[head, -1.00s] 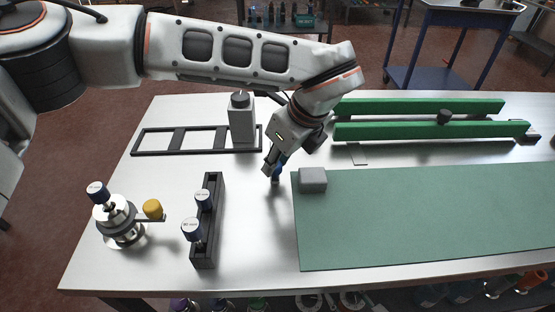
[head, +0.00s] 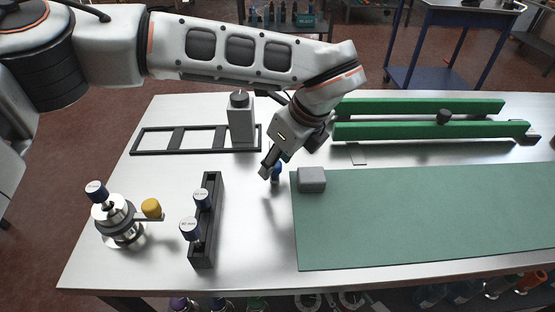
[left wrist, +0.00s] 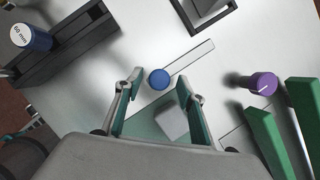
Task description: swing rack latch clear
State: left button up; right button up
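A blue round knob (left wrist: 159,79) shows in the left wrist view at one end of a pale flat bar (left wrist: 192,60); this looks like the latch, though no label shows it. In the head view the blue knob (head: 276,174) stands just left of the green mat. My left gripper (head: 269,170) is just above it. In the left wrist view the fingers of my left gripper (left wrist: 158,86) are spread, one each side of the knob, with gaps visible. The bar is hidden by my gripper in the head view. My right gripper is not in view.
A dark holder (head: 209,255) with blue-capped pieces stands left. A grey block (head: 312,180) sits on the mat (head: 420,220). Green rails (head: 420,131) lie at the right. A purple knob (left wrist: 260,84) stands near them.

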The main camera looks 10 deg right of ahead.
pick_arm(q)
notch_tip(320, 180, up, 10)
dwell(0.5)
dwell(0.4)
